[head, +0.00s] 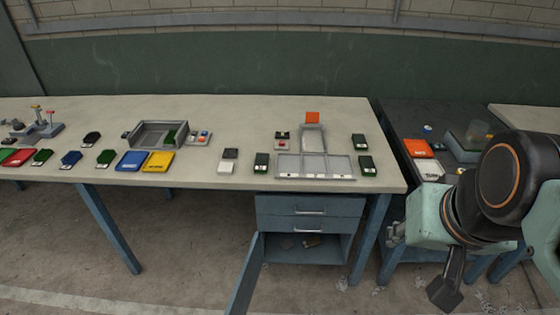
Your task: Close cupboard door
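The cupboard under the workbench has a blue door (246,276) that stands open. The door is hinged at the left side of the cupboard opening and swings out toward the viewer; its lower end is cut off by the picture edge. The cupboard interior (328,250) is visible, with a small brownish thing (312,241) on its floor. My arm is at the right, in front of the dark side table.
Two drawers (310,208) above the opening are shut. The workbench (230,110) holds trays, coloured blocks and a grey metal box (160,134). A blue bench leg (370,240) stands between the cupboard and my arm. The floor left of the door is clear.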

